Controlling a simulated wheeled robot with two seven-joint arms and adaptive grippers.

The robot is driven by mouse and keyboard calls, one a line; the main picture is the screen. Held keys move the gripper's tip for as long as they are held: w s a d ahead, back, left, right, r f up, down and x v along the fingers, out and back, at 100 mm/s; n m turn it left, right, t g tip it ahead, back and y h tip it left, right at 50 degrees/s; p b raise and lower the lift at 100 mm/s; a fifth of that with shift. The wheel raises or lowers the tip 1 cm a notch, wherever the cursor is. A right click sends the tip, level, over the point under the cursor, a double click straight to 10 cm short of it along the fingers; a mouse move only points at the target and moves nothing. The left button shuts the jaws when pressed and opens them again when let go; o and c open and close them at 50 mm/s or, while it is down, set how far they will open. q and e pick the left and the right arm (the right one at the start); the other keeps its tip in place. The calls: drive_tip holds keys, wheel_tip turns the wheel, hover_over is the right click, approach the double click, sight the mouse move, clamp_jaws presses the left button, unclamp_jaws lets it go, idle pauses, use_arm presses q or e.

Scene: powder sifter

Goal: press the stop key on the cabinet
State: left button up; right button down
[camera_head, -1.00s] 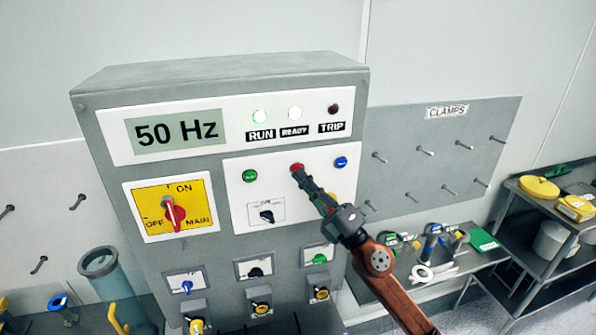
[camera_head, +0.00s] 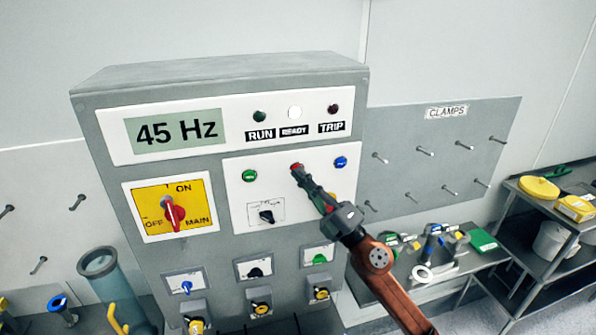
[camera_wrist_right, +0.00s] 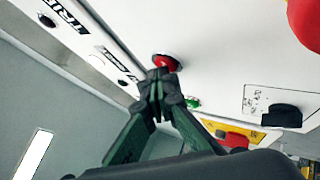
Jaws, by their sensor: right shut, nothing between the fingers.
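The grey cabinet (camera_head: 225,78) stands in the middle of the head view. Its display (camera_head: 177,131) reads 45 Hz. The RUN lamp (camera_head: 259,116) is dark, the READY lamp (camera_head: 295,112) is white and lit, and the TRIP lamp (camera_head: 333,108) is dark. The red stop key (camera_head: 296,167) sits between a green key (camera_head: 249,175) and a blue key (camera_head: 340,162). My right gripper (camera_head: 301,176) is shut and empty, its tips at the stop key. In the wrist view the red key (camera_wrist_right: 165,62) shows just past the fingertips (camera_wrist_right: 158,76), seemingly touching. My left gripper is not in view.
A yellow plate with a red main switch (camera_head: 174,212) is at the panel's left. Below are a small black selector (camera_head: 266,216) and several small knobs and plugs. A pegboard marked CLAMPS (camera_head: 437,160) and a shelf (camera_head: 533,215) are at the right.

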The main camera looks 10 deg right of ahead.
idle(0.4)
drive_tip(key=shift+s+d+p, duration=0.1)
drive_tip(key=shift+s+p, duration=0.35)
drive_tip(key=shift+s, duration=0.35)
drive_tip(key=s+p, duration=0.2)
drive_tip(key=s, duration=0.3)
idle(0.6)
